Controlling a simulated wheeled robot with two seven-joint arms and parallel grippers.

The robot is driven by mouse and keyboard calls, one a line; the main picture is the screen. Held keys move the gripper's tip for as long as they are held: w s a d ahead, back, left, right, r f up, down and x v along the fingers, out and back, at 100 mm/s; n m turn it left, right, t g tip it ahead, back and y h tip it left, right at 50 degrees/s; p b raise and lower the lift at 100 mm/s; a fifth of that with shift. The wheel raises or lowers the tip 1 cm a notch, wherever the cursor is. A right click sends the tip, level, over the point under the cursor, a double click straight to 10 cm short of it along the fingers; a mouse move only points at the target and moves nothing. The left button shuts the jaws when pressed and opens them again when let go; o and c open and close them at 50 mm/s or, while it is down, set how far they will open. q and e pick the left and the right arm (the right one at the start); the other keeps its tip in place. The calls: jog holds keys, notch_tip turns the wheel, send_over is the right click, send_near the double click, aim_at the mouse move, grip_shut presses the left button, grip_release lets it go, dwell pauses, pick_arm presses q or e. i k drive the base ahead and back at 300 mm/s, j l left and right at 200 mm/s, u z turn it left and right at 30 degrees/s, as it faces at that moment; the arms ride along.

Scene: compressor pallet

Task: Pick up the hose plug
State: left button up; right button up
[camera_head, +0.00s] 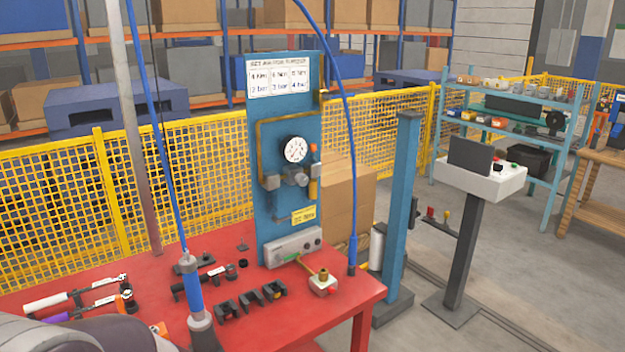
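I cannot tell whether the plug touches the table. A brass fitting on a small pale block (323,284) lies just left of it. Grey rounded parts at the bottom left look like my own left arm. Neither gripper's fingers show.
The gauge panel (290,215) stands at the table's back. A blue cylindrical tool (193,290) hangs on a second hose, left of several black brackets (251,298). Hand tools (80,296) lie at left. A blue post (400,210) stands right of the table.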

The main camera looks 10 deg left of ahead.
aim_at(353, 243)
jog(key=i, duration=0.75)
jog(key=i+z, duration=0.25)
jog(key=z, duration=0.2)
jog(key=i+j+z, duration=0.2)
jog(key=z, duration=0.3)
jog(key=i+j+z, duration=0.2)
jog(key=z, duration=0.25)
